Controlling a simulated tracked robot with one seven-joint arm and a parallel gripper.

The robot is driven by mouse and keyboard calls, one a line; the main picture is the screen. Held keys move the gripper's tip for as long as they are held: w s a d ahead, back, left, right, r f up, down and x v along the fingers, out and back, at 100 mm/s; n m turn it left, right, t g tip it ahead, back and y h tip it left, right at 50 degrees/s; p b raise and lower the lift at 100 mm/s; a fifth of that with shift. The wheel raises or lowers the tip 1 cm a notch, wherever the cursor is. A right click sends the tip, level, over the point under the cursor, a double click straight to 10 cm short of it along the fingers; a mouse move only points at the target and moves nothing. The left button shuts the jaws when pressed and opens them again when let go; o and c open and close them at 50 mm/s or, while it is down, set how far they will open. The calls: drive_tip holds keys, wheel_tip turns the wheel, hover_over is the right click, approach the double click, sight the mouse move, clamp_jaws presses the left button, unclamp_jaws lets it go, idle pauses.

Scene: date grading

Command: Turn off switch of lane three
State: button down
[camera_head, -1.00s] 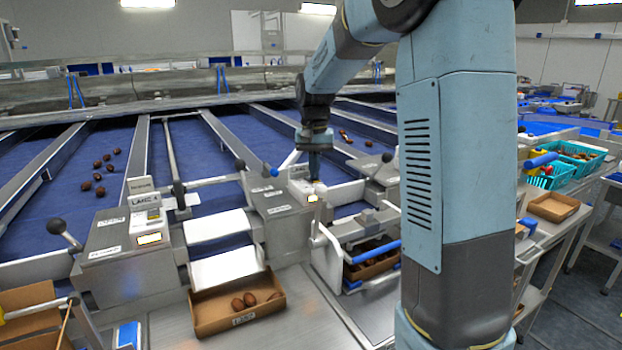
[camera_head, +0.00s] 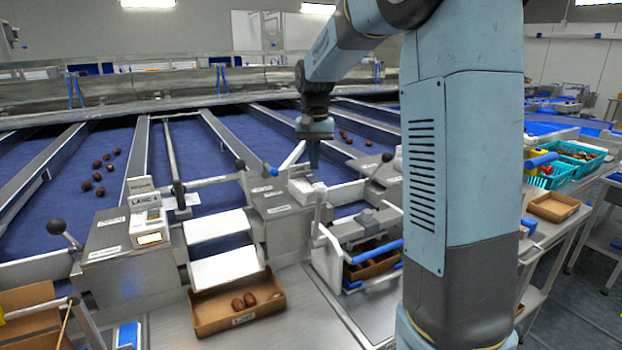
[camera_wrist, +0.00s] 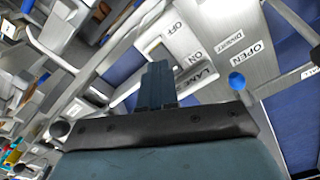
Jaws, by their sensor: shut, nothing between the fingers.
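The lane switch box (camera_head: 300,188) beneath my gripper stands right of the lane 4 box, and its lane number is not readable. The switch itself cannot be made out; my fingers cover part of the panel. No lit yellow window shows on this box. My gripper (camera_head: 314,166) is shut and empty, pointing down just above the box. Its closed fingers show in the wrist view (camera_wrist: 156,70).
The lane 4 box (camera_head: 145,215) at left has a lit yellow window. Black-knobbed and blue-knobbed levers (camera_head: 268,170) stand close to my gripper. A cardboard tray (camera_head: 238,310) with dates sits in front. Teal crates (camera_head: 575,153) stand at right.

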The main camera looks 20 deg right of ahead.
sight(315, 181)
drive_tip(key=shift+r, duration=1.9)
drive_tip(key=s+r+n+t, duration=0.2)
drive_tip(key=s+r+t, duration=0.15)
drive_tip(key=s, duration=1.35)
drive_tip(key=s+f+n+t, duration=0.1)
drive_tip(key=s+f, duration=0.1)
drive_tip(key=s, duration=0.5)
drive_tip(key=s+f+t, duration=0.1)
drive_tip(key=s+f, duration=0.1)
drive_tip(key=s, duration=0.5)
drive_tip(key=shift+a+f+n, duration=0.15)
drive_tip(key=shift+f+n, duration=0.15)
drive_tip(key=shift+n, duration=0.1)
